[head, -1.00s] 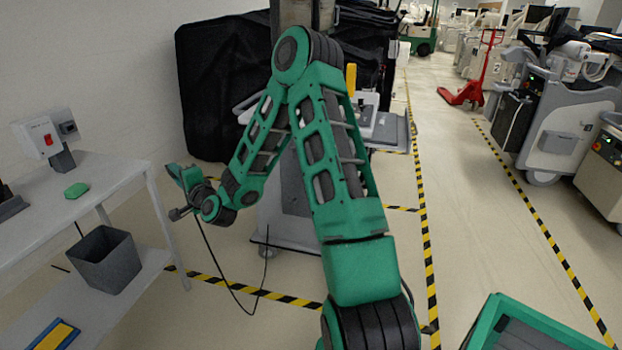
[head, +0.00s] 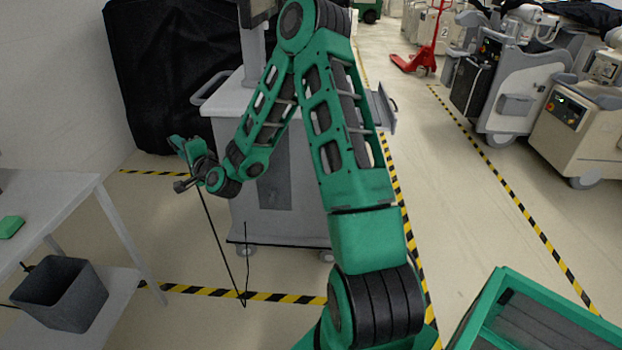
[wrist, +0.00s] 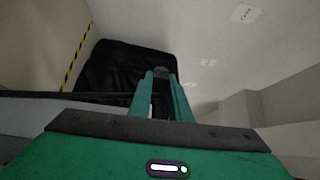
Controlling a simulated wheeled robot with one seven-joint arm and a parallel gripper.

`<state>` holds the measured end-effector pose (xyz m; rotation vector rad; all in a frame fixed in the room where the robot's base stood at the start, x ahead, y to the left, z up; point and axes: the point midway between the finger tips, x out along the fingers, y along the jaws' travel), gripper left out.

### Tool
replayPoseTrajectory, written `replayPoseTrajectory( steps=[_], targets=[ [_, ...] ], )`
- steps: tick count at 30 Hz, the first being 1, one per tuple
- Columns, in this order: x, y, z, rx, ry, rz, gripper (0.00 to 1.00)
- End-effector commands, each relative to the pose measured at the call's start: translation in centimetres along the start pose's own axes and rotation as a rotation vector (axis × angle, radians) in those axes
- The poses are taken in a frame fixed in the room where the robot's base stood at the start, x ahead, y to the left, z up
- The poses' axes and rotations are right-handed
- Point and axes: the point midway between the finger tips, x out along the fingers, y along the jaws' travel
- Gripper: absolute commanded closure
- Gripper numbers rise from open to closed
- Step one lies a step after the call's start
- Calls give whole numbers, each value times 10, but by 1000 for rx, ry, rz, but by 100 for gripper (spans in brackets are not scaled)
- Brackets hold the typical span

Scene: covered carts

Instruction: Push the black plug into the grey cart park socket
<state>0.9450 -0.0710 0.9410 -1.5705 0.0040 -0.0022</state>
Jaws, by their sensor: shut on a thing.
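My gripper (head: 180,148) is out to the left of my bent green arm, in front of the left side of a grey-white cart (head: 238,98). In the wrist view its two green fingers (wrist: 160,85) are closed around a small dark piece, the black plug (wrist: 160,71). The plug is too small to make out in the head view. A thin black cable (head: 215,235) hangs from near my gripper to the floor. I cannot make out the grey cart park socket in either view; my arm hides part of the cart.
A black-covered cart (head: 165,80) stands against the wall. At left are a white table (head: 60,195) and a dark bin (head: 62,293) on its lower shelf. Other grey carts (head: 510,95) line the right side. The taped aisle (head: 450,200) between is clear.

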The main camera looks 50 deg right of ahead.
Motion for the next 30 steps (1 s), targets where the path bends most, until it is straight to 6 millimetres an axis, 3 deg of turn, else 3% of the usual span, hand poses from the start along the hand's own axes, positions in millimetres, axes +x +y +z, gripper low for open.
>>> replayPoseTrajectory(
  steps=[5,14,24,30],
  targets=[
    [-3,18,-43,-1,82,3,100],
    [-35,82,-171,-2,344,2,100],
    [-118,158,-304,1,654,4,100],
    [-168,189,-354,2,793,2,100]
  ],
)
